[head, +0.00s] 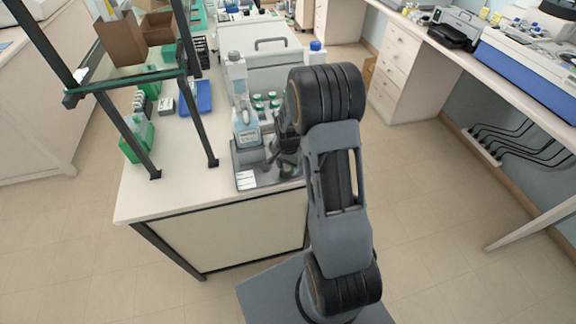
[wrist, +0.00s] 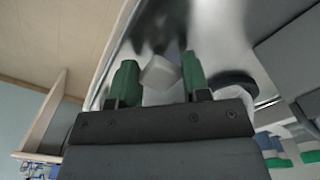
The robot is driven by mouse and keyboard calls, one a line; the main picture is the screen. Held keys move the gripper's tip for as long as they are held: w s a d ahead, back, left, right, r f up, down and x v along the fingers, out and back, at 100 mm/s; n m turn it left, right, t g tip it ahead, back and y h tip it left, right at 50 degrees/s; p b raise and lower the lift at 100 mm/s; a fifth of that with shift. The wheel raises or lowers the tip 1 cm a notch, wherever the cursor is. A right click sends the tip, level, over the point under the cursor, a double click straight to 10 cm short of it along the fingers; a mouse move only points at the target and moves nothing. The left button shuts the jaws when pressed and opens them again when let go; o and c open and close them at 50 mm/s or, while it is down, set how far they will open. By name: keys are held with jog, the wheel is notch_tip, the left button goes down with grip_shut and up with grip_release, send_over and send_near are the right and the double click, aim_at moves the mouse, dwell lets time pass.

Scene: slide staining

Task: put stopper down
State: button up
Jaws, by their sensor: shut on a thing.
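In the wrist view, my gripper (wrist: 160,78) has two green fingers, shut on a small whitish stopper (wrist: 160,71). The stopper sits tilted between the fingertips, above a shiny grey tray surface (wrist: 215,30). I cannot tell if it touches the tray. The stopper cannot be made out there.
A clear bottle (head: 245,127) stands on the tray, left of my arm. Several green-capped jars (head: 265,100) stand behind it. A round black thing (wrist: 235,82) is right of the fingers. A shelf frame (head: 130,85) with dark posts stands on the bench's left.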

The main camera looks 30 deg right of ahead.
jog(key=shift+f, duration=0.3)
jog(key=shift+f, duration=0.2)
jog(key=o, duration=0.6)
jog(key=shift+r, duration=0.15)
